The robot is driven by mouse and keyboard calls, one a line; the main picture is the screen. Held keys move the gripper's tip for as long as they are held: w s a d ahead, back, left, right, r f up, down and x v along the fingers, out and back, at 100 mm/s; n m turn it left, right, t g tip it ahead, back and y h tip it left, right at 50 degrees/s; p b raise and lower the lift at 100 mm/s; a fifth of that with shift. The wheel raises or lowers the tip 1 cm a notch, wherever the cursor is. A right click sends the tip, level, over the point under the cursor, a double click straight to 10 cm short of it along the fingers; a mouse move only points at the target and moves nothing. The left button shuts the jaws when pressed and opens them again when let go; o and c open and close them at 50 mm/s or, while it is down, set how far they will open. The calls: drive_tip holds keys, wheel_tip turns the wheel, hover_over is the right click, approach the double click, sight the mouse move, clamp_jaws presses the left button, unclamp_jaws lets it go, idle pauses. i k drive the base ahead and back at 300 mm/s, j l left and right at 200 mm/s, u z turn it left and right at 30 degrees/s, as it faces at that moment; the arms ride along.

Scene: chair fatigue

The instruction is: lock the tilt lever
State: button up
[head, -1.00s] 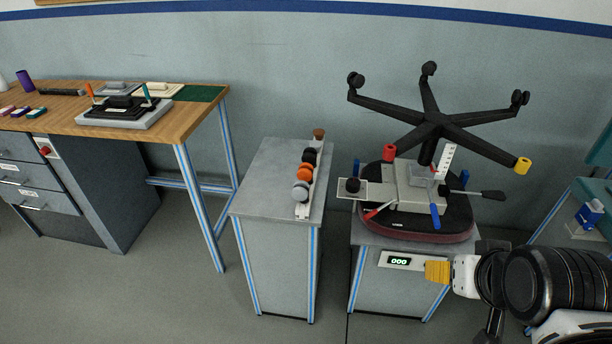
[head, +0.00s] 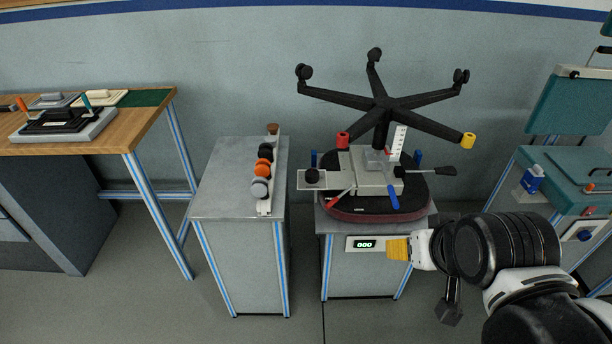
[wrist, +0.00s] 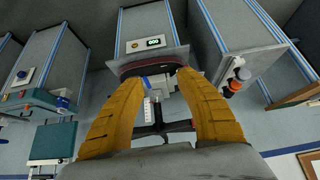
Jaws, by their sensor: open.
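An upside-down chair sits on a stand, its dark red-edged seat (head: 365,208) below and its black five-arm base (head: 385,103) in the air. On its grey mechanism (head: 368,175) are a red lever (head: 340,198), a blue lever (head: 393,197) and a black paddle lever (head: 437,170). Which one is the tilt lever I cannot tell. My gripper (head: 398,250), with yellow fingers, is in front of the stand, below and apart from the levers. In the wrist view my gripper (wrist: 157,82) is open and empty, with the seat (wrist: 150,66) seen between and beyond the fingers.
The stand bears a display (head: 365,244) reading 000, close to my fingers. Left is a grey cabinet (head: 215,190) with a row of knobs. A wooden workbench (head: 140,130) stands farther left, a teal case (head: 580,165) at right. Floor between is clear.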

sight(340, 196)
drive_tip(key=i+j, duration=0.1)
drive_tip(key=j, duration=0.3)
drive_tip(key=i+j, duration=0.15)
drive_tip(key=j, duration=0.25)
drive_tip(key=i+j, duration=0.1)
drive_tip(key=j, duration=0.3)
drive_tip(key=i+j, duration=0.15)
drive_tip(key=j, duration=0.25)
drive_tip(key=z, duration=0.05)
